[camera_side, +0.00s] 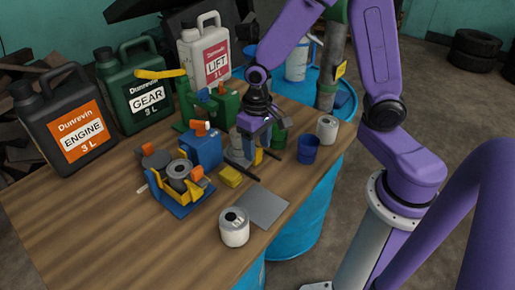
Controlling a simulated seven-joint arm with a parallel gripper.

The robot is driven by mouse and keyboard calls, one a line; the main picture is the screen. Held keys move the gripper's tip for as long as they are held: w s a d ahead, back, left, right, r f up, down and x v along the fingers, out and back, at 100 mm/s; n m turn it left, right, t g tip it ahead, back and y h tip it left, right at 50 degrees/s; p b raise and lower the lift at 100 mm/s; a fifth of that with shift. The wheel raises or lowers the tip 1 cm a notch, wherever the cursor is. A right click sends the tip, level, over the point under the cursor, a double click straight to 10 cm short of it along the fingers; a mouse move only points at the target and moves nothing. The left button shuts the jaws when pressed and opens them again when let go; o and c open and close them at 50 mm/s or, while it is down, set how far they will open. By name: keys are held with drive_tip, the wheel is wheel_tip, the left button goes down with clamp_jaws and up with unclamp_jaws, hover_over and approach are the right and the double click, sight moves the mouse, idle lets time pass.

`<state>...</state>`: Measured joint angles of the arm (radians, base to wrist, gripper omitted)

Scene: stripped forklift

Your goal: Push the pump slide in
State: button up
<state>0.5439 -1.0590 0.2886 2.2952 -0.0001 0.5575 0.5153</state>
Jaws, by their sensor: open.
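I cannot tell for sure which part is the pump slide. A blue block (205,150) with an orange piece on top stands mid-table. In front of it is a blue and yellow assembly (183,188) with grey round parts and an orange piece. My gripper (267,168) points down just right of the blue block, its dark fingers apart. A grey part (239,150) and a small yellow part show by the fingers; whether they touch is unclear. A loose yellow block (230,177) lies just left of the fingers. The gripper partly hides the parts behind it.
Engine (72,125), gear (140,88) and lift (205,50) jugs line the back. Green parts (222,105) stand behind the blue block. A blue cup (308,148), white cans (234,228) and a grey plate (262,207) sit at right. The front left table is clear.

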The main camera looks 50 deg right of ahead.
drive_tip(key=shift+f, duration=0.9)
clamp_jaws()
drive_tip(key=shift+w, duration=2.5)
unclamp_jaws()
drive_tip(key=shift+r, duration=0.1)
wheel_tip(320, 180, up, 17)
drive_tip(key=shift+r, duration=0.15)
